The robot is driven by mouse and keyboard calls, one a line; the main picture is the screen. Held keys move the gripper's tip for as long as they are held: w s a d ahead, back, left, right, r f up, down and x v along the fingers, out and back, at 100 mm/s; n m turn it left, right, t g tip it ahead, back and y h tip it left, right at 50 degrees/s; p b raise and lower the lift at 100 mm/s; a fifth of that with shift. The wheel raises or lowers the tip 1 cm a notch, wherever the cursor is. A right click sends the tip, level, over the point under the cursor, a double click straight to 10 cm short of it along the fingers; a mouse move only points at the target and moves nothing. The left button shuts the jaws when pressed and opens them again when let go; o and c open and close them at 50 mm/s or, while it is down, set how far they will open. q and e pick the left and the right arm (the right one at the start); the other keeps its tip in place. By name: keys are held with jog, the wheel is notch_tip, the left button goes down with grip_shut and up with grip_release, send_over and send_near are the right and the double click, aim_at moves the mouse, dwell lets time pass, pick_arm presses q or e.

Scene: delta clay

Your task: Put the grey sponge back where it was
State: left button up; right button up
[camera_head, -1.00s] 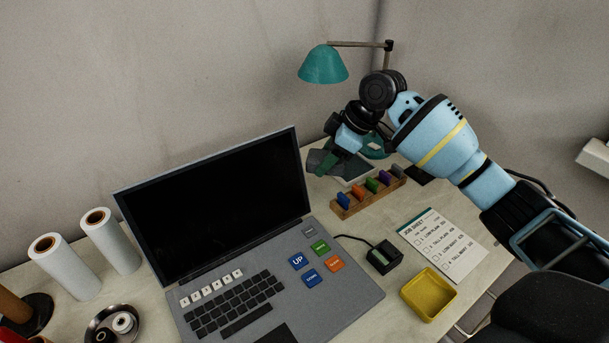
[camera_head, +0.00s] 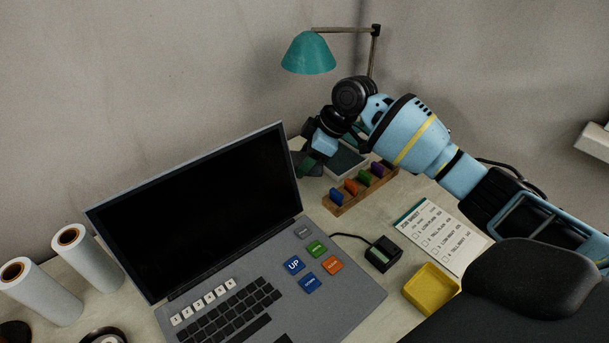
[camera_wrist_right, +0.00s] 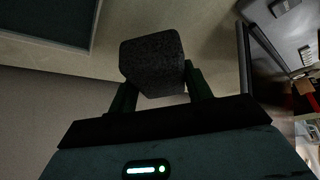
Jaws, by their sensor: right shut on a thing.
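The grey sponge (camera_wrist_right: 152,65), a dark speckled block, shows in the right wrist view between the green fingers of my right gripper (camera_wrist_right: 160,90). The gripper is shut on it. In the head view my right gripper (camera_head: 307,160) is at the back of the desk, just behind the laptop screen's right edge. There the sponge is hard to make out among the dark fingers. A dark flat panel with a pale rim (camera_head: 346,160) lies just right of the gripper, partly hidden by my arm. My left gripper is not in view.
The open laptop (camera_head: 195,215) fills the middle. A wooden rack with coloured tabs (camera_head: 345,205) stands in front of the gripper. A teal lamp (camera_head: 308,53) rises behind. A job sheet (camera_head: 445,238), a yellow tray (camera_head: 432,290) and a small black device (camera_head: 383,254) lie at the right.

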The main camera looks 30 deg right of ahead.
aim_at(305, 184)
jog(key=shift+f+b, duration=0.3)
jog(key=shift+f, duration=2.15)
jog(key=o, duration=1)
jog(key=shift+f, duration=0.15)
jog(key=p+v, duration=0.1)
jog(key=v, duration=1.1)
